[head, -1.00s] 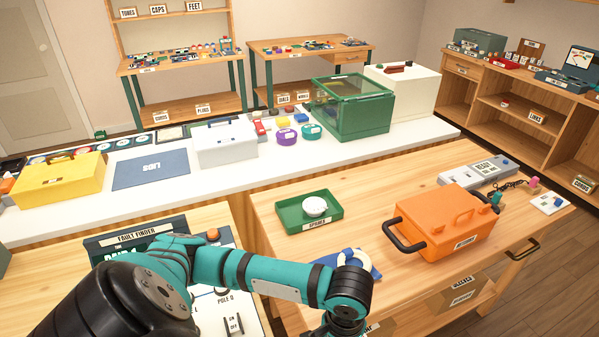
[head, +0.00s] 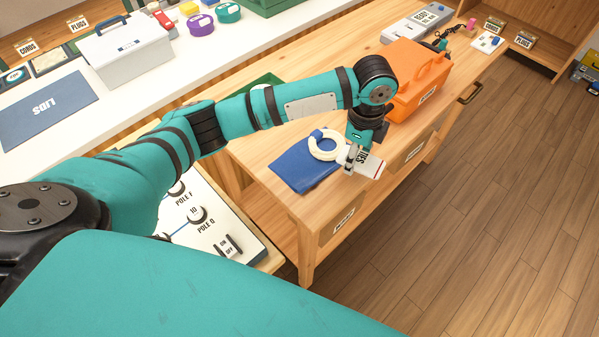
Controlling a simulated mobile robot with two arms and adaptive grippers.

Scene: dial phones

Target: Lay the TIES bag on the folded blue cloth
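The TIES bag (head: 369,166), white with dark lettering and a red edge, is at my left gripper (head: 352,158) near the front edge of the wooden table. The gripper's fingers look shut on the bag's left end; the fingertips are small and partly hidden. The folded blue cloth (head: 296,170) lies on the table just left of the gripper. The bag is to the right of the cloth. I cannot tell its exact height above the table. My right gripper is not in view.
A cream ring with a blue part (head: 325,145) is on or over the cloth's right side, close to the gripper. An orange case (head: 417,75) stands behind. A green tray (head: 262,84) is partly hidden by my arm. Open floor lies to the right.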

